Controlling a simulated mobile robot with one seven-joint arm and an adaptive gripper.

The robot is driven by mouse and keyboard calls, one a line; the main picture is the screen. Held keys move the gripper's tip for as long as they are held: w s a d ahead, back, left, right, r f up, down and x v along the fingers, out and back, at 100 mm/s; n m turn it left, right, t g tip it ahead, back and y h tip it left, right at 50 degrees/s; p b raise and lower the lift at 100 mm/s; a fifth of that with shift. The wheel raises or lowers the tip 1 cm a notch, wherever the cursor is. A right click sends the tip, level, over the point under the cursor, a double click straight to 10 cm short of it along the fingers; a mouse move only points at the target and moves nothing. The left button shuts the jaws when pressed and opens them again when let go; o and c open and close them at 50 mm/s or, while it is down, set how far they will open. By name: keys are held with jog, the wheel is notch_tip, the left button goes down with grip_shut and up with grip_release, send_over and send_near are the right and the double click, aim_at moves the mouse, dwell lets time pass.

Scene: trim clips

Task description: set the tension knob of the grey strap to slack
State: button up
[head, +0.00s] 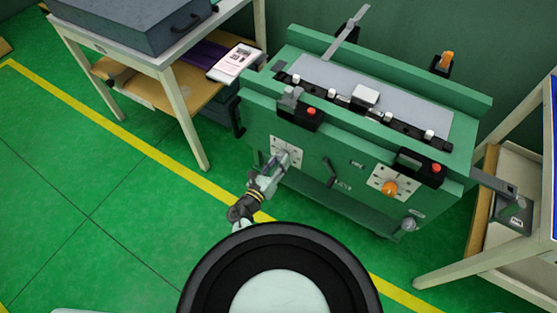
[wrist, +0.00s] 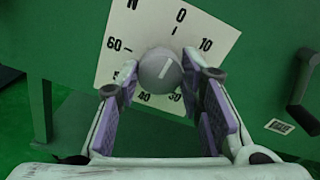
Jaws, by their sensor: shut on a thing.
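A round grey knob (wrist: 158,66) sits on a white numbered dial plate (wrist: 118,28) in the wrist view. Its short white mark slants up and to the right, roughly between 0 and 10. My gripper (wrist: 162,84) is shut on this knob, one finger at each side. In the head view my gripper (head: 283,159) is at the left dial plate (head: 294,145) on the green machine's front (head: 340,150), and it hides the knob there. I cannot tell which part is the grey strap; a grey lever (head: 346,36) stands at the machine's back.
An orange knob (head: 389,188) sits on the right dial plate. Tables stand left (head: 185,115) and right (head: 500,258). The green floor at left is clear.

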jog(key=shift+d+n, duration=0.1)
jog(key=shift+n, duration=0.3)
jog(key=o, duration=1.1)
jog(key=shift+o, duration=0.2)
jog(key=v, duration=1.2)
